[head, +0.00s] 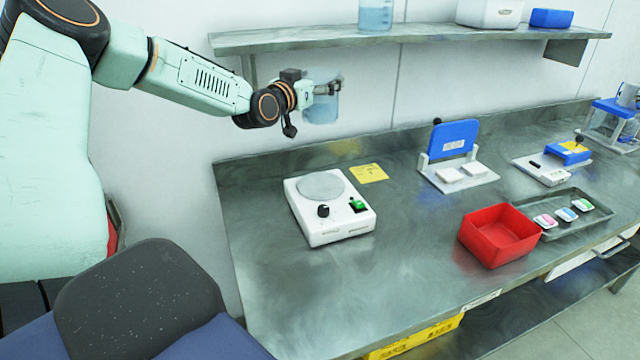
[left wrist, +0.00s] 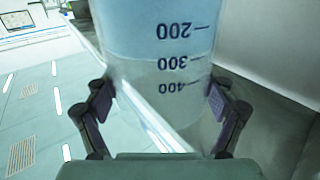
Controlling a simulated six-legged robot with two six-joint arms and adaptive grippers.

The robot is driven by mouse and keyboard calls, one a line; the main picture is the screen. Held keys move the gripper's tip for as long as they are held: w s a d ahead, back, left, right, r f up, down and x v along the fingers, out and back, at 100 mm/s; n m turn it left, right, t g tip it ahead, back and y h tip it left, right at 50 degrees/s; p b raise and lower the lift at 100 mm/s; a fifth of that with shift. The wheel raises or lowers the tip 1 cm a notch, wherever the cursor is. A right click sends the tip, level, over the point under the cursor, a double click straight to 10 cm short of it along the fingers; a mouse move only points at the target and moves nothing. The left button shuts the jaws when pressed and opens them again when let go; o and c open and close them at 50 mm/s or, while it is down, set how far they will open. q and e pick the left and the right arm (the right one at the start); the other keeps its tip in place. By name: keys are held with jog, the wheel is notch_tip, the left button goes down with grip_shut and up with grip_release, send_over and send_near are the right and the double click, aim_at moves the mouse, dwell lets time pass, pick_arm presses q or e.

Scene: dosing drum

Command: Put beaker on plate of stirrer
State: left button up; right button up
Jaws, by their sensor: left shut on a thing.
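My left gripper (head: 328,88) is shut on a clear beaker (head: 321,106) and holds it in the air, above and behind the stirrer. In the left wrist view the beaker (left wrist: 165,60) stands between the two fingers (left wrist: 163,108), with graduations and a blue liquid in it. The stirrer (head: 331,222) is a white box on the bench with a round grey plate (head: 319,186) on top, a black knob and a green switch. The plate is bare. My right gripper is not in view.
A shelf (head: 400,37) above the bench carries another beaker (head: 376,14) and boxes. A yellow note (head: 369,173) lies beside the stirrer. A red bin (head: 499,236), a tray (head: 590,222) and a blue-lidded device (head: 453,140) stand to the right.

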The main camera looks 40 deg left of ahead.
aim_at(320, 102)
pick_arm(q)
jog(key=shift+w+a, duration=0.2)
jog(key=shift+w, duration=0.15)
jog(key=shift+w+f, duration=0.1)
jog(key=shift+f, duration=0.05)
jog(key=shift+d+f+b, duration=0.15)
jog(key=shift+b, duration=0.3)
jog(key=shift+s+f, duration=0.15)
jog(key=shift+s, duration=0.1)
jog(key=shift+f+b, duration=0.55)
jog(key=shift+b, duration=0.1)
jog(key=shift+w+f+b, duration=0.2)
jog(key=shift+f+b, duration=0.3)
jog(key=shift+f, duration=0.05)
notch_tip(320, 102, down, 2)
jog(key=b, duration=0.2)
jog(key=shift+s+f+b, duration=0.15)
jog(key=shift+f+b, duration=0.05)
jog(key=shift+b, duration=0.15)
notch_tip(320, 102, down, 3)
jog(key=b, duration=0.3)
jog(key=shift+f, duration=0.15)
jog(key=shift+f+b, duration=0.4)
jog(key=shift+b, duration=0.15)
notch_tip(320, 102, down, 10)
jog(key=b, duration=0.3)
jog(key=shift+f, duration=0.15)
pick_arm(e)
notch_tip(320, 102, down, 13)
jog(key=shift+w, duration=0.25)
